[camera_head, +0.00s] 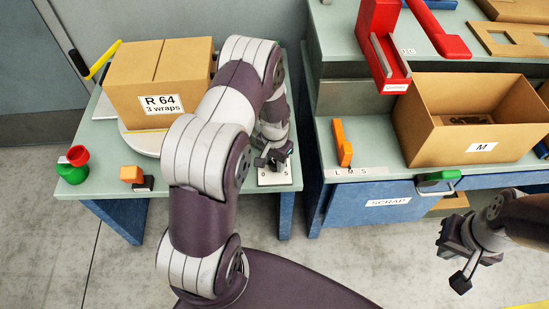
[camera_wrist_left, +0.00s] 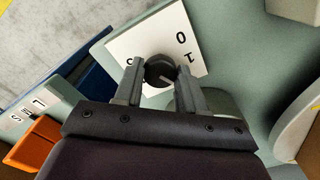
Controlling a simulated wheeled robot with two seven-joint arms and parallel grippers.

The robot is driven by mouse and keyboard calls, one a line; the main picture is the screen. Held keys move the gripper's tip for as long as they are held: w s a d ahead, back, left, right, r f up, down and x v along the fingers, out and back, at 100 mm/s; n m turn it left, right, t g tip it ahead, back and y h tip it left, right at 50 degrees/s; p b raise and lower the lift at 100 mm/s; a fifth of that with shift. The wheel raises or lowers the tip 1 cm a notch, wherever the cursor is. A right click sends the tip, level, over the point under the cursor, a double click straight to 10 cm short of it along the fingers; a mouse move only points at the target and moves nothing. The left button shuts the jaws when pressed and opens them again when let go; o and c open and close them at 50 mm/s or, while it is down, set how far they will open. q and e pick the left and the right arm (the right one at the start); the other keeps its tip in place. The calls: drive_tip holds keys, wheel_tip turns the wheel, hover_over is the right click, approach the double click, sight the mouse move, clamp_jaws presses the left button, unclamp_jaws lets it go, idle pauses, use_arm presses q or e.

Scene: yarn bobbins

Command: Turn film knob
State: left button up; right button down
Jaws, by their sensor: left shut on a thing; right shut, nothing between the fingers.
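The film knob (camera_wrist_left: 160,71) is a dark round knob with a pale pointer line, on a white dial plate (camera_wrist_left: 128,43) printed with numbers. In the head view the dial plate (camera_head: 275,179) lies at the front right corner of the left table. My left gripper (camera_wrist_left: 161,84) is shut on the knob, with one finger on either side of it. In the head view my left gripper (camera_head: 272,161) hides most of the knob. My right gripper (camera_head: 456,262) is shut and empty, over the floor at the lower right.
A cardboard box (camera_head: 150,75) marked "R 64 3 wraps" stands on a round turntable (camera_head: 146,145). Green and red pieces (camera_head: 73,168) sit at the table's left. An open box (camera_head: 470,115), an orange block (camera_head: 342,143) and a red dispenser (camera_head: 378,45) are on the right bench.

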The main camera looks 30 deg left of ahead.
sight(275, 163)
use_arm(q)
drive_tip(key=shift+m, duration=0.7)
drive_tip(key=o, duration=1.1)
drive_tip(key=shift+c, duration=0.2)
wheel_tip(275, 163, up, 13)
drive_tip(key=p, duration=0.1)
drive_tip(key=shift+f, duration=0.15)
